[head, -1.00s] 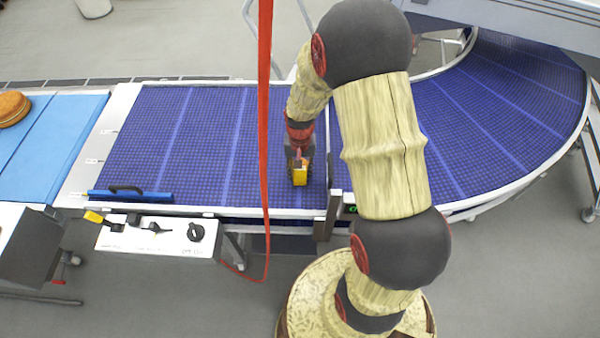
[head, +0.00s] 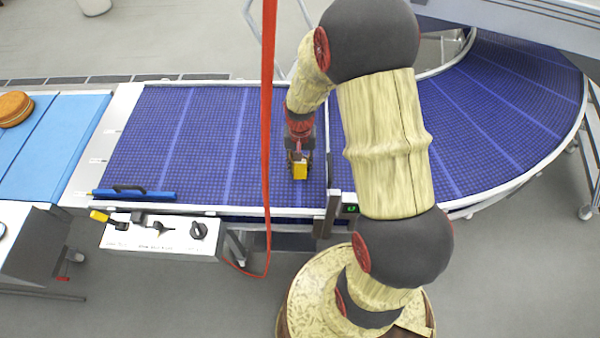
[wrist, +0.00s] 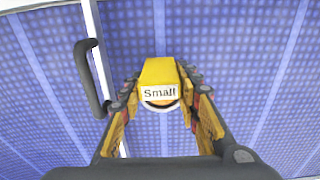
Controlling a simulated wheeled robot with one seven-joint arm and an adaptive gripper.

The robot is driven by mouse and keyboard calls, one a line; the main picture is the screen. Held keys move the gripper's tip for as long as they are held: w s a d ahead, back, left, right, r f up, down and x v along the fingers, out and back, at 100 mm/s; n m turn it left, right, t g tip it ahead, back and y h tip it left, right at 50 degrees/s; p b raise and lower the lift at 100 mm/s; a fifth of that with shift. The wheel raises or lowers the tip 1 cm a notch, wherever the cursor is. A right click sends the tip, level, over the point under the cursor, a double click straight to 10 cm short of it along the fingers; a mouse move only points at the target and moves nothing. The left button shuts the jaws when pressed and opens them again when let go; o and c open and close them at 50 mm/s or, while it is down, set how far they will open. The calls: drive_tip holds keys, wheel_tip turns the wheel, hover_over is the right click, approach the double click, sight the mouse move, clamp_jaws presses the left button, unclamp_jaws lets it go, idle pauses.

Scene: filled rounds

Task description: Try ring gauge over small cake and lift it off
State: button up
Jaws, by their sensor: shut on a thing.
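My gripper (head: 300,160) is over the dark blue belt, near its front edge, with its fingers closed on a yellow block. The block, the visible part of the ring gauge (wrist: 158,74), carries a white label reading "Small" in the wrist view; it also shows in the head view (head: 300,172). A small orange patch with a dark arc shows just below the label; I cannot tell what it is. No cake can be made out under the gripper. A round brown cake (head: 14,108) lies on the light blue belt at the far left; its size class is unclear.
A blue bar with a black handle (head: 135,194) lies along the front edge of the dark blue belt (head: 200,130). A control panel (head: 160,236) with a knob sits in front. A red strap (head: 267,120) hangs left of my gripper.

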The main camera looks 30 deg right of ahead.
drive_tip(key=shift+r+p, duration=1.9)
drive_tip(key=shift+r, duration=1.1)
